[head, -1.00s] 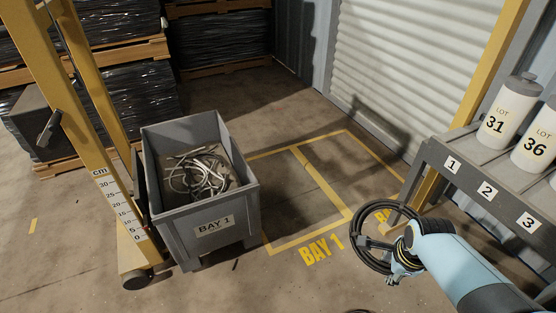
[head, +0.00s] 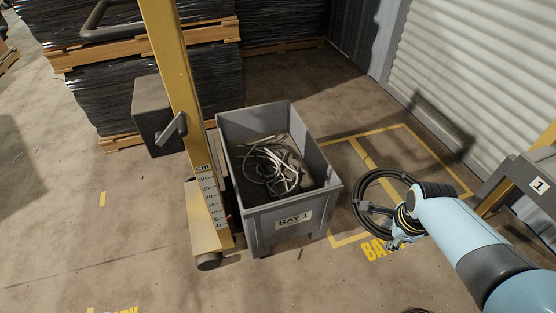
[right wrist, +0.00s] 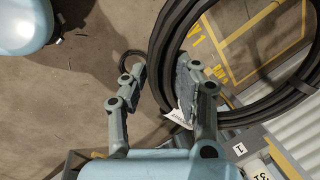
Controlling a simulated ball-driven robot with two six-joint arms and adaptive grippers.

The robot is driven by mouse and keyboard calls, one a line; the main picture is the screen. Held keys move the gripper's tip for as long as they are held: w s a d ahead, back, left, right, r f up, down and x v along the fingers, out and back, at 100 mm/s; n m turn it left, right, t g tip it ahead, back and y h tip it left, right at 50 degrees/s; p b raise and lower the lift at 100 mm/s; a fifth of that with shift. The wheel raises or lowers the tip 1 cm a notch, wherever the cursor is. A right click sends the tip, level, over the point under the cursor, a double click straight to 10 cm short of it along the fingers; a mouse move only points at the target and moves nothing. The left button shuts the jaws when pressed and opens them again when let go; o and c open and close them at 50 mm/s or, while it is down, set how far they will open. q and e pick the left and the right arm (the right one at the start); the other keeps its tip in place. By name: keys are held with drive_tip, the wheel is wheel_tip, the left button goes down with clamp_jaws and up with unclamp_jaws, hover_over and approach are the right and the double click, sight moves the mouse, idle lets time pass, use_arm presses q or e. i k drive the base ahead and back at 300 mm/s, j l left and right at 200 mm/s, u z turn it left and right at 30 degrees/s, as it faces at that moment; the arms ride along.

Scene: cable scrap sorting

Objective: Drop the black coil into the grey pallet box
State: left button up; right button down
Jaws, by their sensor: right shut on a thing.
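The black coil (head: 360,190) is a ring of cable held off the floor, just right of the box in the head view. My right gripper (head: 398,222) is shut on its near side. In the right wrist view, the coil (right wrist: 155,60) passes between the fingers of the right gripper (right wrist: 161,78), and a white tag hangs by it. The grey pallet box (head: 262,229), labelled BAY 1, stands open with tangled pale and dark cable scraps (head: 275,165) inside. The coil appears outside the box's right wall. My left gripper is not in view.
A yellow post (head: 170,70) with a cm scale stands against the box's left side. Wrapped pallet stacks (head: 190,75) are behind. A grey stand (head: 525,185) marked 1 is at the right.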

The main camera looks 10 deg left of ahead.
sight(272, 186)
drive_tip(key=i+j+u, duration=0.15)
drive_tip(key=i+j, duration=0.3)
drive_tip(key=j, duration=0.2)
drive_tip(key=i+j+u, duration=0.2)
drive_tip(key=i+j, duration=0.25)
drive_tip(key=j, duration=0.15)
drive_tip(key=i+j, duration=0.1)
drive_tip(key=i, duration=0.15)
drive_tip(key=u, duration=0.05)
